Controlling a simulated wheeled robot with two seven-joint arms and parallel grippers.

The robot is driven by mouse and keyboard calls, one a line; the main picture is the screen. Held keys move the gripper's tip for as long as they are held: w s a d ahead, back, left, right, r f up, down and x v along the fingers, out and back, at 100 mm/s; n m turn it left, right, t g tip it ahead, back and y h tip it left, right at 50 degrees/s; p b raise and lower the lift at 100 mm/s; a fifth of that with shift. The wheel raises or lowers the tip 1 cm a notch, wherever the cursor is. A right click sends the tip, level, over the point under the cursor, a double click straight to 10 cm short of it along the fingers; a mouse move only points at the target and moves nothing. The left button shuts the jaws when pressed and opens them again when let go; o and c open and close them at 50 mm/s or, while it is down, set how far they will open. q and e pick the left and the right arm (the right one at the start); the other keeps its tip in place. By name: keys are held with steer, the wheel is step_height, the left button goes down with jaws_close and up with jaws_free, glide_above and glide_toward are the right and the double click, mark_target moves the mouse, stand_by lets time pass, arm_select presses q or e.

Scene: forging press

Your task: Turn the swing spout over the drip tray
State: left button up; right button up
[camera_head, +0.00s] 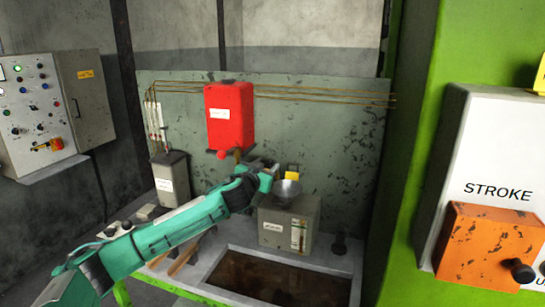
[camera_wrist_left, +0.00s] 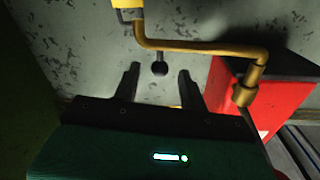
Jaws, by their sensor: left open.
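The brass swing spout (camera_wrist_left: 200,47) runs from a fitting beside the red box (camera_wrist_left: 258,98) to a yellow end piece (camera_wrist_left: 127,18) in the left wrist view. A dark ball knob (camera_wrist_left: 160,69) shows between my left gripper's open fingers, with gaps on both sides; its depth relative to the tips is unclear. In the head view, my left gripper (camera_head: 270,168) is right of and below the red box (camera_head: 229,115), hiding most of the spout. The yellow end (camera_head: 292,175) shows above the metal funnel. The dark drip tray (camera_head: 275,282) lies in front, below. My right gripper is out of view.
A grey container (camera_head: 288,224) with the funnel (camera_head: 286,188) stands behind the tray. A grey canister (camera_head: 171,178) stands left. The green press frame (camera_head: 415,150) and orange box (camera_head: 490,246) bound the right side. A control cabinet (camera_head: 40,110) hangs at left.

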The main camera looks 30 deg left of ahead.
arm_select(q)
steer(key=shift+w+a+p, duration=0.2)
steer(key=shift+w+p, duration=0.15)
steer(key=shift+w, duration=0.95)
steer(key=shift+w+a+p, duration=0.2)
steer(key=shift+w+p, duration=0.1)
steer(key=shift+w, duration=0.95)
jaws_close()
